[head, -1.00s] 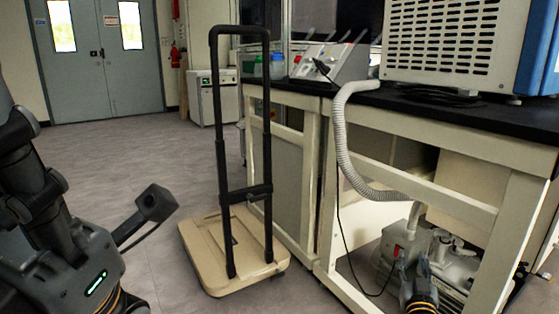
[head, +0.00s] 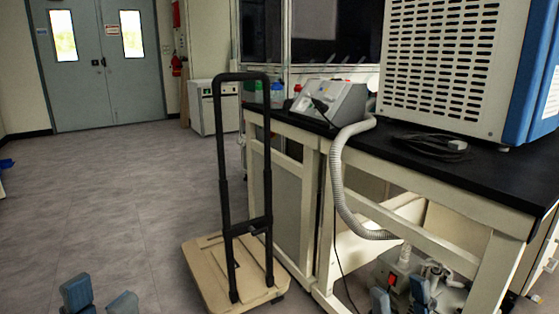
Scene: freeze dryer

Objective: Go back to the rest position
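My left gripper (head: 100,300) shows only its two blue-grey fingertips at the bottom left edge, spread apart over bare floor with nothing visible between them. My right gripper (head: 400,298) shows two fingertips at the bottom edge, right of centre. They are apart, in front of the vacuum pump (head: 432,270) in the picture. I cannot tell how far the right gripper is from the pump. The rest of both arms is out of view. The freeze dryer (head: 440,70), a white vented box with a blue side, stands on the black bench top (head: 480,178).
A folding hand cart (head: 205,272) with a beige platform and upright black handle stands left of the bench. A grey hose (head: 342,185) runs from the bench down towards the pump. Open floor (head: 110,200) lies at the left, reaching grey double doors (head: 105,75).

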